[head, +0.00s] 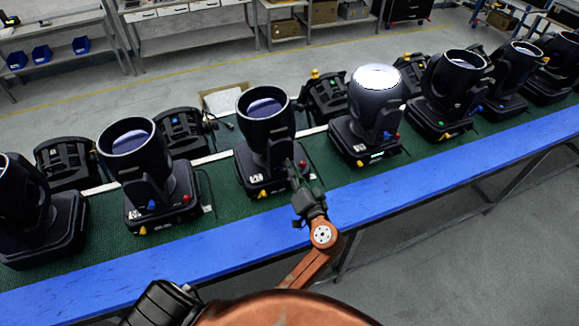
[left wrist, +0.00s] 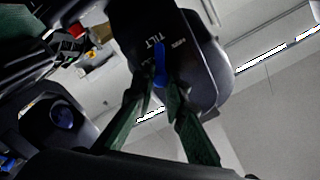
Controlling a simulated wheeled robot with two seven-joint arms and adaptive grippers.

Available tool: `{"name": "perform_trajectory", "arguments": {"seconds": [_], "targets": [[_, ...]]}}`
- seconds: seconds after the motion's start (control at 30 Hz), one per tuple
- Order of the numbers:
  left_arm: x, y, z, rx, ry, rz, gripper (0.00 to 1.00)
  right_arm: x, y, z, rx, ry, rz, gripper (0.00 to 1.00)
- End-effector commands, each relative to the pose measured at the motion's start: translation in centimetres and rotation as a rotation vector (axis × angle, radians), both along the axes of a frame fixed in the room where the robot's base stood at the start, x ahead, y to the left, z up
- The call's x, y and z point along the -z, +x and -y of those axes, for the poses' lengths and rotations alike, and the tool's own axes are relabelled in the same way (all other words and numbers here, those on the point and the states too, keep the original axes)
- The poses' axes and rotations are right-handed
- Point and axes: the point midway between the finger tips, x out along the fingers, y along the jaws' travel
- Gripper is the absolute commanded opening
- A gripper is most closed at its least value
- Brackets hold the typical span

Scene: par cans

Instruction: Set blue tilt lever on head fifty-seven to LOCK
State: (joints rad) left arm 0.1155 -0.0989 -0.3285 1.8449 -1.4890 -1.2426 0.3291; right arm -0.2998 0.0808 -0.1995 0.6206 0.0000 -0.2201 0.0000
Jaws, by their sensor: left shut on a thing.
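My left gripper (head: 303,178) reaches over the front of the table to the yoke of the middle moving head (head: 266,112), which stands upright on the green mat. In the left wrist view its two green fingers (left wrist: 162,90) are closed around the lower part of a blue tilt lever (left wrist: 160,62). The lever sits on a dark yoke arm (left wrist: 200,60) beside the word TILT. Small white marks flank the lever, too small to read for certain. The fingers hide the lever's lower end. The number tag on this head is not legible. My right gripper is not in view.
Similar moving heads stand on both sides, such as one to the left (head: 136,150) and a lit one to the right (head: 377,95). More units stand behind them. A blue strip (head: 400,195) edges the table's front. Floor in front is clear.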

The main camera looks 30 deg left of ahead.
Motion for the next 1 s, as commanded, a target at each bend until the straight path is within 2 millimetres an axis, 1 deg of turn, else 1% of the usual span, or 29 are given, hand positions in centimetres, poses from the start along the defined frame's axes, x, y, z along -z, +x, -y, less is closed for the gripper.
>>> {"name": "perform_trajectory", "arguments": {"seconds": [0.57, 0.6, 0.8, 0.87, 1.0], "targets": [[-0.14, 0.13, 0.03, 0.000, 0.028, -0.025, 0.00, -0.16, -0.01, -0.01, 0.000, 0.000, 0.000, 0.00], [-0.15, 0.12, 0.03, 0.000, 0.028, -0.025, 0.13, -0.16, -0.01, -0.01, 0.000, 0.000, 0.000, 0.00], [-0.11, 0.12, 0.04, 0.000, 0.027, -0.025, 0.27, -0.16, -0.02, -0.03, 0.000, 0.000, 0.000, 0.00], [-0.08, 0.12, 0.04, 0.000, 0.025, -0.026, 0.30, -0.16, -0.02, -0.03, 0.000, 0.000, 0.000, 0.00], [-0.04, 0.11, 0.05, 0.000, 0.025, -0.026, 0.30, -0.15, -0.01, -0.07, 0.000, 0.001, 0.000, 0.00]]}}
